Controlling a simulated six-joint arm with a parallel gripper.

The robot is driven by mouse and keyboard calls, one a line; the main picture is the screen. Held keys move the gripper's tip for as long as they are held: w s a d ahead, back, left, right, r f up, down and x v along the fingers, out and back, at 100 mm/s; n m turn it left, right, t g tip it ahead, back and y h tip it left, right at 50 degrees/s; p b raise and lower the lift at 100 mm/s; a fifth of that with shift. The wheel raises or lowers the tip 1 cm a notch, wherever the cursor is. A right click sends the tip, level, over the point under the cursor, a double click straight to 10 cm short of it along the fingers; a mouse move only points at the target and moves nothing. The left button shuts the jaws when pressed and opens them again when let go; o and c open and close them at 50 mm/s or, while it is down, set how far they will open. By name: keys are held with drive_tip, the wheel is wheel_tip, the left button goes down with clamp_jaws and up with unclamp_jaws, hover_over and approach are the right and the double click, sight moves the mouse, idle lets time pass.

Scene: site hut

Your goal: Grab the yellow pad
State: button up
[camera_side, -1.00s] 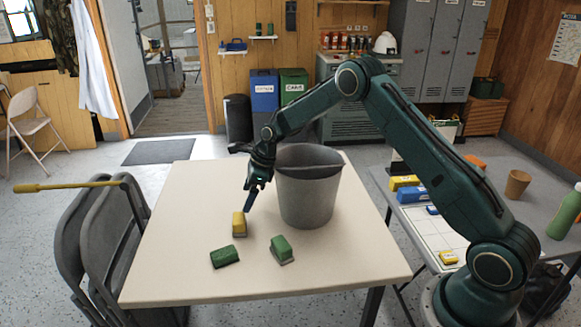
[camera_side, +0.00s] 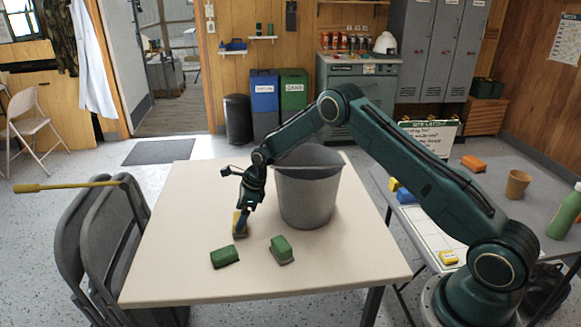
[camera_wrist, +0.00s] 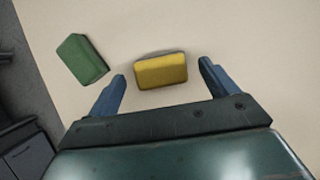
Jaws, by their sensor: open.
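The yellow pad (camera_side: 237,226) stands on the cream table (camera_side: 170,265), left of the grey bucket, partly hidden behind my gripper in the side view. In the wrist view the yellow pad (camera_wrist: 161,71) lies ahead of and between the two blue fingers. My gripper (camera_side: 241,222) is open, pointing down, with its fingers at the pad. In the wrist view my gripper (camera_wrist: 162,78) has a finger to each side of the pad, with gaps showing. Whether the fingertips are level with the pad I cannot tell.
A grey bucket (camera_side: 305,200) stands close to the right of my gripper. Two green pads (camera_side: 225,257) (camera_side: 281,248) lie nearer the camera; one green pad (camera_wrist: 82,60) shows in the wrist view. The table's left and front areas are clear. Folded grey chairs (camera_side: 85,230) lean at the left edge.

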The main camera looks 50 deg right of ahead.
drive_tip(key=shift+x, duration=1.2)
drive_tip(key=c, duration=1.1)
drive_tip(key=shift+o, duration=0.2)
drive_tip(key=shift+r, duration=0.15)
wheel_tip(320, 180, up, 20)
